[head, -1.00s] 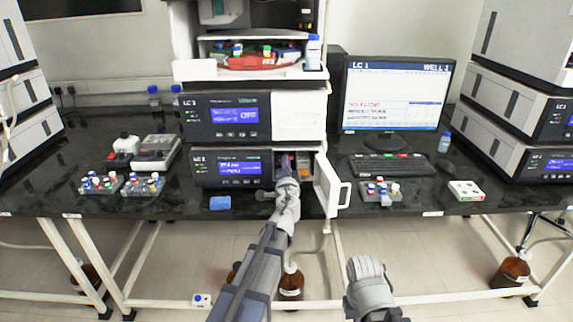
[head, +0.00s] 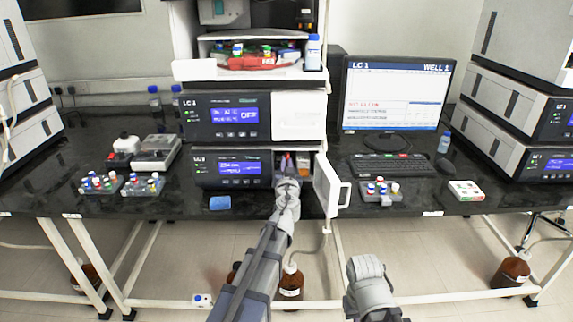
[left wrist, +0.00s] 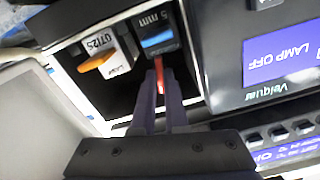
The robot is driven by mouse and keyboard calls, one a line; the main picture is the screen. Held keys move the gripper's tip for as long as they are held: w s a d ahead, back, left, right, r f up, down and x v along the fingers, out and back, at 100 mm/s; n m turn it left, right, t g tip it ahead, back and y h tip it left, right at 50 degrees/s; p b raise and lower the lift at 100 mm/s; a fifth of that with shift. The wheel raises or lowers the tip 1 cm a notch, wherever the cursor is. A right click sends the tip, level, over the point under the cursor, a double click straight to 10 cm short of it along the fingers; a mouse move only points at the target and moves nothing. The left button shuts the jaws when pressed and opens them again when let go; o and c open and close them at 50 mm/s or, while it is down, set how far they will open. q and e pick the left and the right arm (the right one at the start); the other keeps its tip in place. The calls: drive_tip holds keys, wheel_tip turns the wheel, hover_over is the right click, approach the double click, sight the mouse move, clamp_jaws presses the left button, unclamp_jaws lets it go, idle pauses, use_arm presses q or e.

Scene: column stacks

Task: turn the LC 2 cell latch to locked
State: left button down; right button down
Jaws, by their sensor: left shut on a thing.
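The lower instrument module (head: 205,172) has its small right-hand compartment open. Its white door (head: 328,186) stands swung out to the right. In the left wrist view, upside down, a dark cell block marked 5 mm (left wrist: 155,33) with a blue stripe sits inside, with a red latch lever (left wrist: 160,76) at its front. My left gripper (left wrist: 159,92) is shut on this red lever; the head view shows its fingers (head: 289,163) reaching into the opening. My right gripper's fingers do not show; only my grey right wrist shows low in the head view.
A monitor (head: 395,95), keyboard (head: 390,166) and vial rack (head: 378,197) stand right of the door. A blue sponge (head: 220,203) lies left on the dark bench.

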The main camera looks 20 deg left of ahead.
use_arm(q)
drive_tip(key=shift+n, duration=1.6)
drive_tip(key=c, duration=0.9)
unclamp_jaws()
drive_tip(key=shift+c, duration=0.2)
drive_tip(key=shift+s, duration=0.1)
drive_tip(key=v, duration=0.7)
drive_tip(key=shift+s, duration=0.35)
drive_tip(key=shift+d+r, duration=0.1)
